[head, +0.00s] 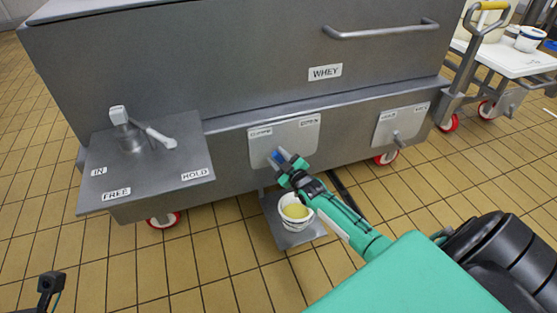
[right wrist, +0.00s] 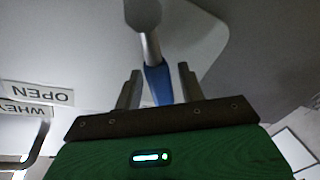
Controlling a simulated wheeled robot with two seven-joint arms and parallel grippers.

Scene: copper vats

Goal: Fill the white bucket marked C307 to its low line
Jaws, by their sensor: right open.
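A white bucket (head: 296,226) stands upright on a low grey plate under the steel vat marked WHEY (head: 220,60). Yellow liquid shows inside it; its mark and any low line cannot be read. Above it, a pale valve plate (head: 295,143) carries two labels, the right one reading OPEN. A valve lever with a blue grip (head: 277,156) sticks out from this plate. My right gripper (head: 285,160) is at the lever. In the right wrist view the blue grip (right wrist: 158,85) lies between the two open fingers, with gaps beside it.
A steel side shelf (head: 145,180) marked IN, FREE and HOLD carries a metal piece with a white handle. A second valve plate (head: 402,125) is to the right. A trolley (head: 515,60) with white containers stands at the upper right. Tiled floor lies open in front.

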